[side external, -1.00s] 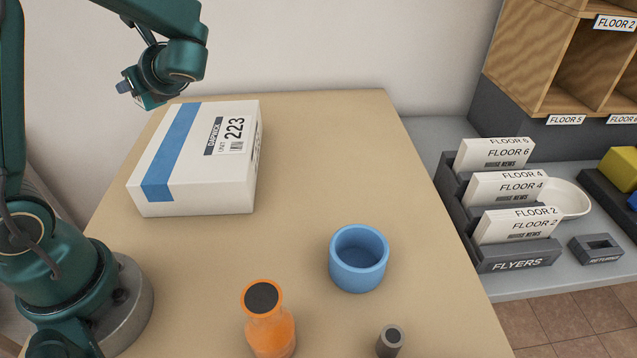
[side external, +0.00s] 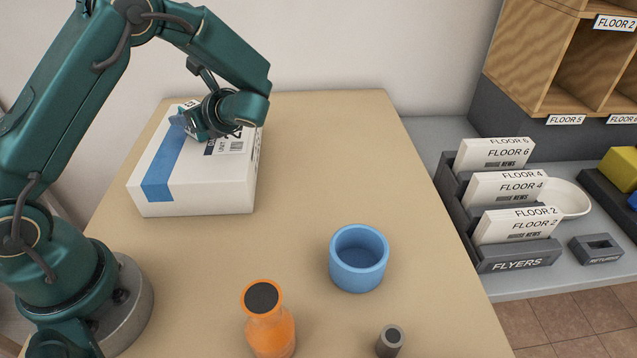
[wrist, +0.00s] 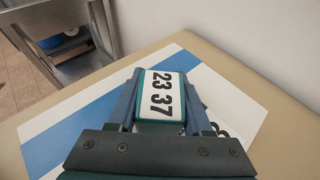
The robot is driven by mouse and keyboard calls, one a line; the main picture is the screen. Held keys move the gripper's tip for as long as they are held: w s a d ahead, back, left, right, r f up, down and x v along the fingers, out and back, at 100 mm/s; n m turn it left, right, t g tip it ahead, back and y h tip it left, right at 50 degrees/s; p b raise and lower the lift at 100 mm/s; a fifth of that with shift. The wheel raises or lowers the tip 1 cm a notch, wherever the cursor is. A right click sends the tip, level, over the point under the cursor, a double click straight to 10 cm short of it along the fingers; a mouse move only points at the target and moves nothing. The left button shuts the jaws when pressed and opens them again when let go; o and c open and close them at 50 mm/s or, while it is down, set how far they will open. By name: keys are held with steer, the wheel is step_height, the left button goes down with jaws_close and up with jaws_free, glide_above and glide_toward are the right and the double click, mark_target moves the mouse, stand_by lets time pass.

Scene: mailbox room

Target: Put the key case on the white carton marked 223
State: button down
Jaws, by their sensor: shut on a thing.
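The white carton (side external: 215,180) with a blue tape stripe lies at the back left of the table; my arm covers part of its 223 label. My gripper (side external: 188,124) is over the carton's far part, pointing down. I cannot tell whether the case touches the carton.
A blue cup (side external: 358,262), an orange bottle (side external: 268,325) and a small dark cylinder (side external: 390,341) stand at the front. A flyer rack (side external: 510,255) and wooden shelves (side external: 560,60) are at right. The table's back right (side external: 330,150) is clear.

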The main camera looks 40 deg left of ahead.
steer(key=shift+c, duration=1.6)
jaws_free()
steer(key=shift+f, duration=0.1)
